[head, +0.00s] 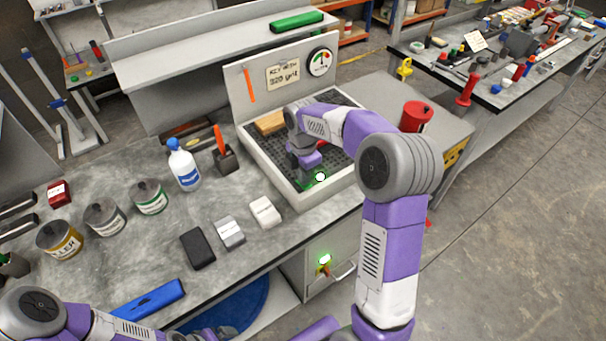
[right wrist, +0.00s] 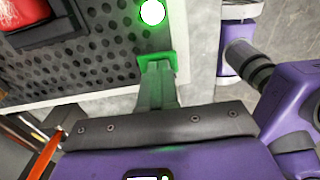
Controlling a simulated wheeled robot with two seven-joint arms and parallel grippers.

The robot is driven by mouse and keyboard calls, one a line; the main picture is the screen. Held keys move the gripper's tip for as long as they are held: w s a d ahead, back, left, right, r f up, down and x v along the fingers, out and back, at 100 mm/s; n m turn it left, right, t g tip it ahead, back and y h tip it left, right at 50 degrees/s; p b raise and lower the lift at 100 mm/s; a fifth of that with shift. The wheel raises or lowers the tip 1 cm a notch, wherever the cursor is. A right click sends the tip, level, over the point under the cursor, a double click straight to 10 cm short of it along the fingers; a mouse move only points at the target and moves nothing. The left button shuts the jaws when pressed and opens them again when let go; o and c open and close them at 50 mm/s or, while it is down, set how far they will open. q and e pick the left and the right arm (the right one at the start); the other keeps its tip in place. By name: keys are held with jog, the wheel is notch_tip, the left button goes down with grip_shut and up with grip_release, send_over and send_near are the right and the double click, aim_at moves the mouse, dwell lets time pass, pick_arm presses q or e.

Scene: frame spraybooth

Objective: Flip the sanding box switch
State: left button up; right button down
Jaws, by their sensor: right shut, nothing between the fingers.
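The sanding box (head: 285,190) is a pale tray with a dark perforated bed and an upright back panel with a dial. On its front below the worktop, a small yellow and red switch-like fitting (head: 324,270) sits under a glowing green light (head: 325,259). My right gripper (head: 312,182) is over the box's front edge, well above that fitting. In the right wrist view its fingers (right wrist: 158,75) are shut and empty, with a green-lit patch at their tips; contact is unclear. A second green light (head: 320,177) glows beside it. My left gripper does not show; only arm links do.
A wooden block (head: 270,123) lies in the box. A red can (head: 416,116) stands right of it. Several tins, a white and blue bottle (head: 184,165) and sanding blocks (head: 229,231) stand on the left worktop. A handle (head: 345,272) juts out near the front fitting.

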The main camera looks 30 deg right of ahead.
jog(key=shift+r+p, duration=0.55)
jog(key=r+p, duration=0.3)
jog(key=shift+w, duration=0.3)
notch_tip(320, 180, up, 10)
jog(key=w+p, duration=0.1)
jog(key=p, duration=0.1)
jog(key=shift+w, duration=0.3)
jog(key=shift+f, duration=0.15)
